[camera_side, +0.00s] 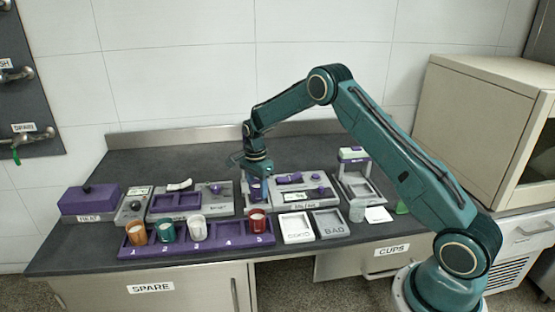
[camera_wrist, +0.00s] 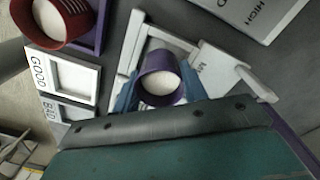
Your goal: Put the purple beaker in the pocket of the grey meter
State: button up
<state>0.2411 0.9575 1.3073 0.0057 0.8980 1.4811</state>
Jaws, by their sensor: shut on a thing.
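The purple beaker (camera_wrist: 160,72), with white contents, is upright between the two blue fingers of my gripper (camera_wrist: 158,92) in the wrist view. My gripper is shut on it. In the side view my gripper (camera_side: 258,178) points down, with the purple beaker (camera_side: 256,190) below it at the left end of a light grey device, which I take to be the grey meter (camera_side: 293,198). In the wrist view the pale frame (camera_wrist: 136,42) of that device lies around and below the beaker. The beaker hides the pocket floor; I cannot tell whether its base touches it.
A purple rack (camera_side: 194,246) in front holds orange, teal, white and red cups; slot 4 is empty. The GOOD tray (camera_side: 296,228) and BAD tray (camera_side: 330,224) lie front right of the meter. Other grey and purple devices stand left, and a stand (camera_side: 355,170) right.

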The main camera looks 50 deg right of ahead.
jog(key=shift+f, duration=0.7)
jog(key=shift+f, duration=0.15)
jog(key=o, duration=1)
jog(key=shift+c, duration=0.2)
notch_tip(320, 180, up, 12)
jog(key=shift+w+r, duration=0.15)
jog(key=shift+r, duration=0.05)
